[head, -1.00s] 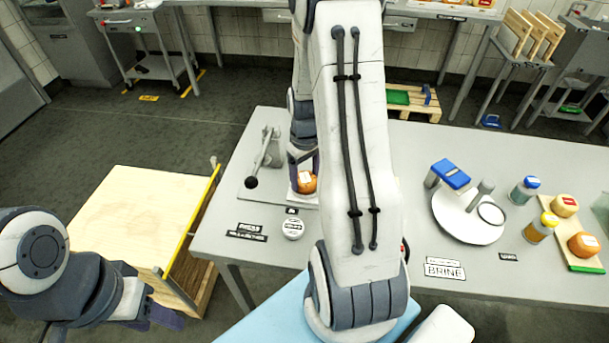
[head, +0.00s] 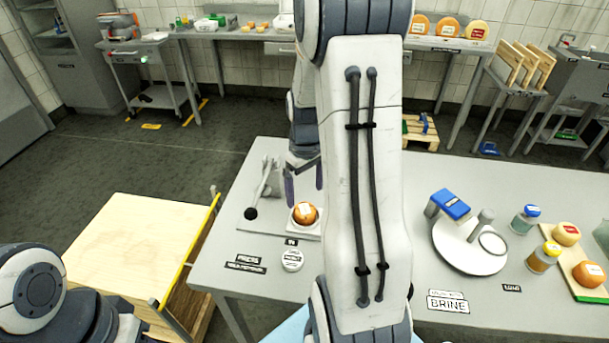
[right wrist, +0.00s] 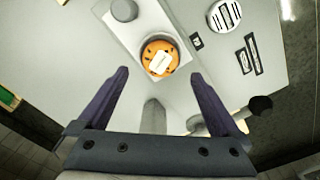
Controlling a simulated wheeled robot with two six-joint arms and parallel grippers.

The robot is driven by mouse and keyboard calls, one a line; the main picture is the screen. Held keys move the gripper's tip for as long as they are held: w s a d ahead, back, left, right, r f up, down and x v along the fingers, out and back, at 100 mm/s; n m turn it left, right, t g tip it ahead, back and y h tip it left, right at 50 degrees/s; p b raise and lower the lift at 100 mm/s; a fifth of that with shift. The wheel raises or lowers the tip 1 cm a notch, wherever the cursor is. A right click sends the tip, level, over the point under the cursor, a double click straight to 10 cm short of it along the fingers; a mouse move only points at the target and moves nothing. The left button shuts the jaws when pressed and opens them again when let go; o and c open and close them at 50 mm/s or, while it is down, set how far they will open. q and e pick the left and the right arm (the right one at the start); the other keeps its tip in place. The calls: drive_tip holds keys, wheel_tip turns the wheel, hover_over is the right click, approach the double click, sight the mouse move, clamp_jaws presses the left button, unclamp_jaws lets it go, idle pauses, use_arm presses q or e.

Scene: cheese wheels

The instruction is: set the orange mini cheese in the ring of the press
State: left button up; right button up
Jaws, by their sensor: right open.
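The orange mini cheese (head: 305,213) with a white label sits in the pale ring of the press (head: 252,226) on the grey table. The right wrist view shows the cheese (right wrist: 160,62) from above, inside the light ring (right wrist: 172,43), looking flat. My right gripper (head: 304,194) is open and empty, its fingers apart, behind and above the cheese in the head view. In the right wrist view the fingers (right wrist: 160,74) are spread, with the cheese beyond their tips. My left arm shows at the lower left; its gripper is out of the frame.
The press lever (head: 263,187) stands left of the ring. A white round lid-like disc (head: 292,260) lies in front. A round white stand (head: 470,250), two jars and a board (head: 588,290) with cheeses are at the right. A wooden crate (head: 130,245) stands left of the table.

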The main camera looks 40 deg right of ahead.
sight(305, 209)
wheel_tip(305, 209, up, 6)
drive_tip(key=s+a+r+n, duration=0.1)
drive_tip(key=a+r+n, duration=0.15)
drive_tip(key=a, duration=1.45)
drive_tip(key=s+a+n+y, duration=0.1)
drive_tip(key=s+a+n, duration=0.4)
drive_tip(key=s+a, duration=0.9)
drive_tip(key=shift+s+a+f, duration=0.15)
drive_tip(key=shift+s+f, duration=0.1)
drive_tip(key=shift+s, duration=0.55)
